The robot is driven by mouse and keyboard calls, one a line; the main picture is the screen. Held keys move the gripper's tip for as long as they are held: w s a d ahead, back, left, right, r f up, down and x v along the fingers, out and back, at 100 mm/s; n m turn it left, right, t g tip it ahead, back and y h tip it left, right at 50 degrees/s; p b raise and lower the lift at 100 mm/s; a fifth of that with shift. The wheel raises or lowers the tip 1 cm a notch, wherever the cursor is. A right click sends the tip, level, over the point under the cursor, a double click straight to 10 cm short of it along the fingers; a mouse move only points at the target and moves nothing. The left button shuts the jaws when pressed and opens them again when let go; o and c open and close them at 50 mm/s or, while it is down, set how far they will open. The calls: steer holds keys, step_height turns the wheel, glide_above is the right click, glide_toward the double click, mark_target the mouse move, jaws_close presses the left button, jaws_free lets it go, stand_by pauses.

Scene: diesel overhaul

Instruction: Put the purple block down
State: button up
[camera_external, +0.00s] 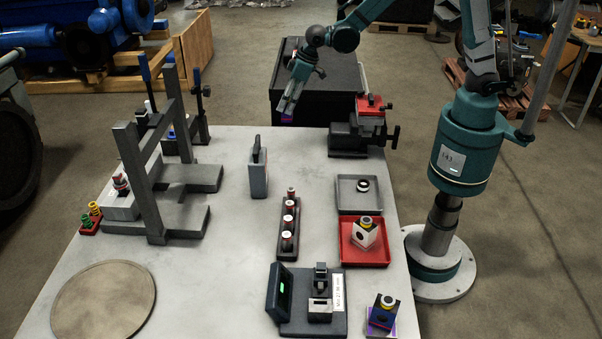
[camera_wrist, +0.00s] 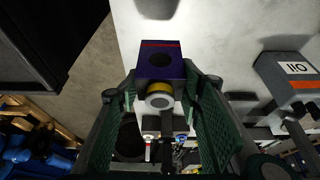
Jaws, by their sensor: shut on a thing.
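My gripper (camera_external: 291,103) is in the air near the table's far edge, in front of the black cabinet. It is shut on the purple block (camera_external: 287,119), which shows as a small patch at the fingertips. In the wrist view the purple block (camera_wrist: 160,50) sits at the ends of the green fingers (camera_wrist: 162,95). It has a round dark hole and a red stripe on one edge. A yellow and white ring piece (camera_wrist: 160,97) is at its near side, between the fingers. The pale tabletop (camera_wrist: 215,22) lies beneath, with the block apart from it.
A red-topped vise (camera_external: 370,115) stands right of my gripper. A grey tray (camera_external: 345,205) holds a ring, and a red tray (camera_external: 347,262) holds a white block. A dark block (camera_external: 382,314) stands on a purple-edged pad (camera_external: 386,334). A grey handled case (camera_external: 259,175) stands mid-table. The far middle is clear.

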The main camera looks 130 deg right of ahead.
steer(key=w+a+p, duration=0.1)
steer(key=w+a, duration=1.2)
steer(key=shift+a+r+p, duration=0.15)
steer(key=shift+a+p, duration=0.05)
steer(key=shift+p, duration=0.2)
steer(key=shift+f, duration=2.9)
steer(key=shift+f, duration=2.1)
steer(key=shift+f, duration=0.15)
steer(key=o, duration=0.8)
steer(key=shift+c, duration=0.2)
steer(key=o, duration=0.4)
